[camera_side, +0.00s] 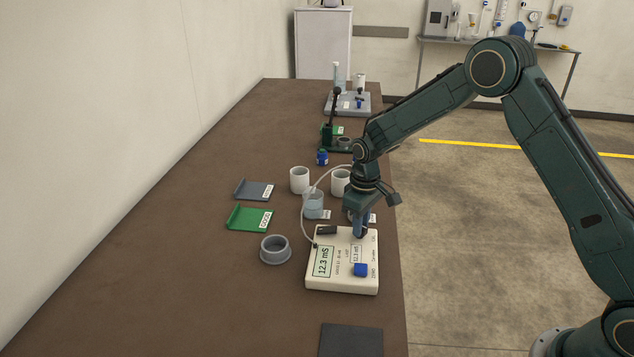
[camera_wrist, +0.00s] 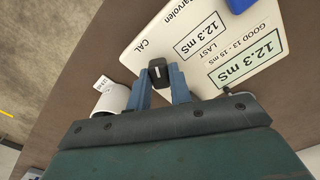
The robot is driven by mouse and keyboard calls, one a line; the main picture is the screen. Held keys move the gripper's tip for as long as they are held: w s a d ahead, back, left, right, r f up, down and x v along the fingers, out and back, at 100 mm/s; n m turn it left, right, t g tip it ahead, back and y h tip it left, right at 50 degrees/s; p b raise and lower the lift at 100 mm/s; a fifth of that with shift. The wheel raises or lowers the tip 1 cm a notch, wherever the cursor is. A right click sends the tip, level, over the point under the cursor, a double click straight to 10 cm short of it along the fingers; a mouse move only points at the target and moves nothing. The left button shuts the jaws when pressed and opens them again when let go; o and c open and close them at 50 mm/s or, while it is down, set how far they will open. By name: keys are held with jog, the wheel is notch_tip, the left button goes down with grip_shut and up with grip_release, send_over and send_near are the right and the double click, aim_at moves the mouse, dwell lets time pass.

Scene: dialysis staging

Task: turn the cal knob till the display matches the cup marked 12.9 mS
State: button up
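The cream meter (camera_side: 342,285) lies on the brown table. Its large display (camera_side: 323,262) reads 12.3 mS, and the wrist view shows the same reading on it (camera_wrist: 246,58). A smaller window marked LAST (camera_wrist: 201,36) also reads 12.3 mS. The black cal knob (camera_wrist: 158,72), with a white mark, is by the word CAL. My gripper (camera_wrist: 160,82) has its blue fingers on both sides of the knob, apparently touching it. In the side view my gripper (camera_side: 361,230) hides the knob. White cups (camera_side: 299,180) (camera_side: 340,180) and a translucent cup (camera_side: 313,203) stand behind; their labels are unreadable.
A blue knob (camera_side: 361,270) sits on the meter's front right. A green tray (camera_side: 245,219) and a dark grey tray (camera_side: 252,189) lie farther back. A white cable (camera_side: 306,210) arches from the meter. The left table is clear.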

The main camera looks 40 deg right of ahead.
grip_shut()
jog(key=shift+m, duration=2.9)
jog(key=o, duration=0.6)
grip_release()
jog(key=shift+c, duration=0.2)
jog(key=shift+r, duration=0.1)
